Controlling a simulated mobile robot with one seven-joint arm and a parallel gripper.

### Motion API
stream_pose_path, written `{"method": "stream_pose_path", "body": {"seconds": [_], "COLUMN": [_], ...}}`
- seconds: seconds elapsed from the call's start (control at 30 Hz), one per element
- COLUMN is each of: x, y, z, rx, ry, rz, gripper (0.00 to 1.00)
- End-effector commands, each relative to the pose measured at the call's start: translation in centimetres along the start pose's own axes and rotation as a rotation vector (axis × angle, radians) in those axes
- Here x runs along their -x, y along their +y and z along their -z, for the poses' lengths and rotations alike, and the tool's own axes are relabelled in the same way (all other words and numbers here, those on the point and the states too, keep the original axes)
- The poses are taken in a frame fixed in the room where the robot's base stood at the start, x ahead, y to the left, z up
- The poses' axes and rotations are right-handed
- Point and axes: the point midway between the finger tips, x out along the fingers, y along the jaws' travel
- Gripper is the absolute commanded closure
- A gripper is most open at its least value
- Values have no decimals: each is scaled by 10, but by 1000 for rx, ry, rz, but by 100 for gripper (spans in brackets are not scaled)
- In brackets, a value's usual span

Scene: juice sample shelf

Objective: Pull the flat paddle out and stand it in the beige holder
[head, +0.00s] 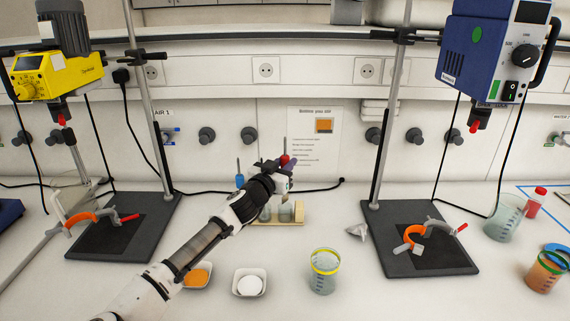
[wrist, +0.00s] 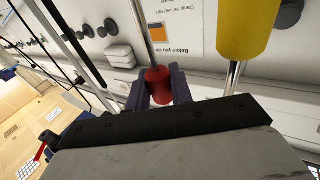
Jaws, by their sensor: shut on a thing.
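My gripper (head: 287,168) is shut on the red collar (wrist: 158,84) of a stirrer with a thin metal shaft. The red collar also shows in the head view (head: 284,160), with its shaft rising above my fingers. The stirrer's lower end is hidden, so I cannot tell whether it is the flat paddle. The beige holder (head: 286,223) stands on the bench below my gripper, partly hidden by my arm. A stirrer with a blue collar (head: 240,181) stands left of my gripper. A yellow collar on a metal shaft (wrist: 243,30) is beside my gripper in the wrist view.
Stirring stands with dark base plates (head: 88,247) (head: 446,260) flank the middle. A yellow-rimmed beaker (head: 323,272) and dishes of orange (head: 197,277) and white powder (head: 249,283) stand in front. A beaker (head: 502,222) and red-capped bottle (head: 535,203) are at right.

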Motion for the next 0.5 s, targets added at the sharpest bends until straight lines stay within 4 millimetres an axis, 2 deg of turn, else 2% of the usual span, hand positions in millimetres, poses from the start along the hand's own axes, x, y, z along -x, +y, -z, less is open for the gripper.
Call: {"method": "stream_pose_path", "body": {"seconds": [0.5], "x": [1], "y": [0], "z": [-12], "rx": [0], "ry": [0], "rz": [0], "gripper": [100]}}
